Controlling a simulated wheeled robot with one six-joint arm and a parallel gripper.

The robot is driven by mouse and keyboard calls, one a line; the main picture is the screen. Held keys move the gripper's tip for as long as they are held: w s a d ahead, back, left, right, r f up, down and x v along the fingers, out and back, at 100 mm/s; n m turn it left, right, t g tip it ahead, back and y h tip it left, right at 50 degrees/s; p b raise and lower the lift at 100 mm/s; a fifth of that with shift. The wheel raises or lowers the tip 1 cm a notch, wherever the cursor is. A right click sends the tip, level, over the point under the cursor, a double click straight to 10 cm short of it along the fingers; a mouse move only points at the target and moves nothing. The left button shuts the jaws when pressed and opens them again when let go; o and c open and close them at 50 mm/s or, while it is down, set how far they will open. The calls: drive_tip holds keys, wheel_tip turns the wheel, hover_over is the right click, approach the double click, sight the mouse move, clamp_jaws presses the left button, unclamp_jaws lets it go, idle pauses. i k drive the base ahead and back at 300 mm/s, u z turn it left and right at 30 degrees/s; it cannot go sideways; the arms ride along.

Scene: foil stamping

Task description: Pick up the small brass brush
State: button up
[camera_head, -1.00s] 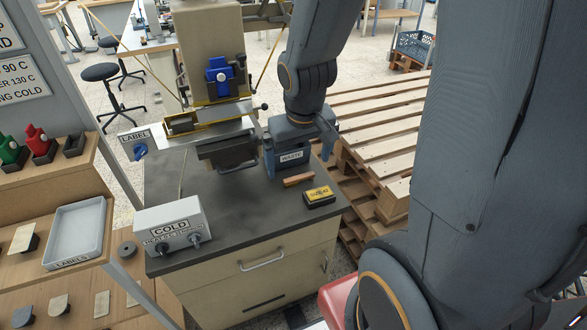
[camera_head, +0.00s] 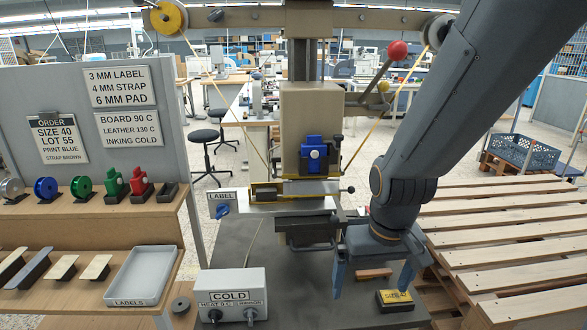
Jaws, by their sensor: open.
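A small brown wooden-backed piece (camera_head: 374,274), which looks like the brass brush, lies on the dark bench top. Its bristles cannot be made out. My gripper (camera_head: 371,287) points down over the right part of the bench with its fingers spread. The brown piece shows between the two fingers in the picture. I see no contact, and the height of the fingertips above the bench is hard to tell.
The stamping press (camera_head: 308,130) stands behind. A COLD control box (camera_head: 232,295) is at front left, and wooden pallets (camera_head: 505,225) are right of the bench.

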sight(366, 275)
drive_tip(key=k, duration=1)
drive_tip(key=z, duration=1.2)
drive_tip(key=i, duration=0.65)
drive_tip(key=u, duration=1.15)
drive_tip(key=i, duration=0.5)
drive_tip(key=u, duration=0.05)
